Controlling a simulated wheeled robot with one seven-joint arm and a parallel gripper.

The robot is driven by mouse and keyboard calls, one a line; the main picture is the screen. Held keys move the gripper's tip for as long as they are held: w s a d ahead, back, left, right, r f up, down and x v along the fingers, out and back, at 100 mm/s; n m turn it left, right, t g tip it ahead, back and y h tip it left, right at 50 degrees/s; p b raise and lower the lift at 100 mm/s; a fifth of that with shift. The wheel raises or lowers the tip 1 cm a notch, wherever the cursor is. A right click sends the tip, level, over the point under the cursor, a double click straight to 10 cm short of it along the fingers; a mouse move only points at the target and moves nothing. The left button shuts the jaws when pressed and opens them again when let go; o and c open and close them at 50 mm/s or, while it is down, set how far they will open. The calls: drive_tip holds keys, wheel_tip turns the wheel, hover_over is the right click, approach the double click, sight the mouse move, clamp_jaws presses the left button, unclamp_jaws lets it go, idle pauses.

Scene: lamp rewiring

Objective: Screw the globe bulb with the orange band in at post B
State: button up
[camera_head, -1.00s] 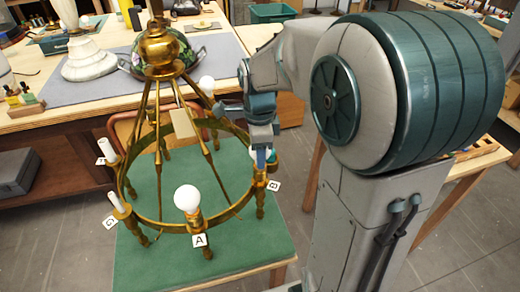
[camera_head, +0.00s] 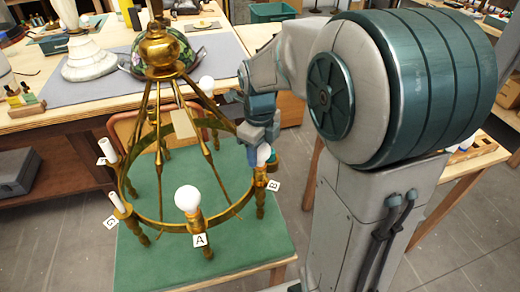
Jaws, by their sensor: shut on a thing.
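The brass ring chandelier (camera_head: 162,219) stands over a green-topped table. Post B (camera_head: 260,190), with its white letter tag (camera_head: 273,185), is on the ring's right side. My gripper (camera_head: 266,154) is just above post B, shut on a white globe bulb (camera_head: 263,157). The bulb is partly hidden by the fingers, and I cannot make out an orange band on it. The bulb is at the top of post B's socket; I cannot tell how deep it sits.
A white globe bulb (camera_head: 187,198) stands at post A, and another (camera_head: 207,83) at the back of the ring. Slanting brass rods (camera_head: 205,145) rise inside the ring, left of my gripper. A workbench (camera_head: 60,112) is behind.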

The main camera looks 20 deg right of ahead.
drive_tip(key=m, duration=0.5)
drive_tip(key=shift+p, duration=0.35)
drive_tip(key=shift+r+m+p, duration=0.3)
drive_tip(key=shift+m+p, duration=0.2)
drive_tip(key=shift+p, duration=0.2)
drive_tip(key=shift+a+m+p, duration=0.1)
drive_tip(key=shift+m+p, duration=0.3)
drive_tip(key=shift+p, duration=0.8)
drive_tip(key=p, duration=0.3)
drive_tip(key=shift+a+f, duration=0.1)
drive_tip(key=shift+f, duration=0.05)
drive_tip(key=shift+c, duration=0.3)
drive_tip(key=shift+m+p, duration=0.3)
drive_tip(key=shift+p, duration=0.55)
drive_tip(key=shift+p, duration=1.15)
drive_tip(key=shift+f+m+p, duration=0.25)
drive_tip(key=shift+m+p, duration=0.05)
drive_tip(key=shift+p, duration=0.15)
drive_tip(key=shift+d, duration=0.2)
